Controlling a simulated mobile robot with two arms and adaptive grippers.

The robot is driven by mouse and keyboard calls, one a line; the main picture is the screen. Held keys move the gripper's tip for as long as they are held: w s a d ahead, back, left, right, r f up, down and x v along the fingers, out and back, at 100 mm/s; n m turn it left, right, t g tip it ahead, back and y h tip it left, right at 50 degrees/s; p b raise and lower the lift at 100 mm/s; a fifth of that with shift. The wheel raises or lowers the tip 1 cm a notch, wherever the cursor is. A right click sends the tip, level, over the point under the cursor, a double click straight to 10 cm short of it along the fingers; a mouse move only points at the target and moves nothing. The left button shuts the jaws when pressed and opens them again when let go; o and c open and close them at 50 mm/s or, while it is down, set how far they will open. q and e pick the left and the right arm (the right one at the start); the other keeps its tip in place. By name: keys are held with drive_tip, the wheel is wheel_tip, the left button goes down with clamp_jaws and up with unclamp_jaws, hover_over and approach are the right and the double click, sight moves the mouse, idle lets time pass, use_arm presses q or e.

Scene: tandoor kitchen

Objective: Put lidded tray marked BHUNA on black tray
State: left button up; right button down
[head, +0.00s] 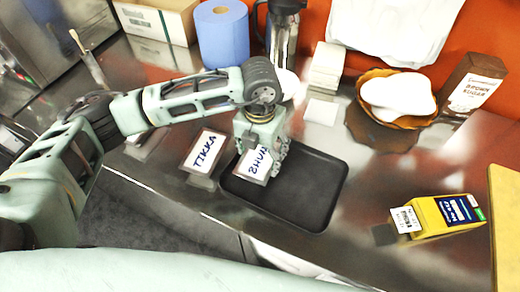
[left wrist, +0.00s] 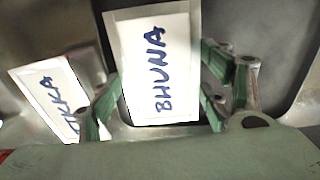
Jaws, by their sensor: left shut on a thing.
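The lidded tray marked BHUNA (head: 252,166) has a white label and is in my left gripper (head: 266,152), over the left part of the black tray (head: 310,197). In the left wrist view the BHUNA lidded tray (left wrist: 155,65) lies between the green fingers of my left gripper (left wrist: 160,105), which is shut on it. I cannot tell whether its base touches the black tray. The lidded tray marked TIKKA (head: 204,153) stands just left of the black tray, and it also shows in the left wrist view (left wrist: 48,98). My right gripper is not in view.
A yellow box (head: 440,215) lies on the steel counter to the right. Behind stand a blue paper roll (head: 222,35), a steel flask (head: 283,35), a white napkin stack (head: 327,66), a basket of bread (head: 398,95) and a brown sugar box (head: 474,84). The black tray's right part is bare.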

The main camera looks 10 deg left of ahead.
use_arm(q)
drive_tip(key=shift+f, duration=0.1)
drive_tip(key=o, duration=1.5)
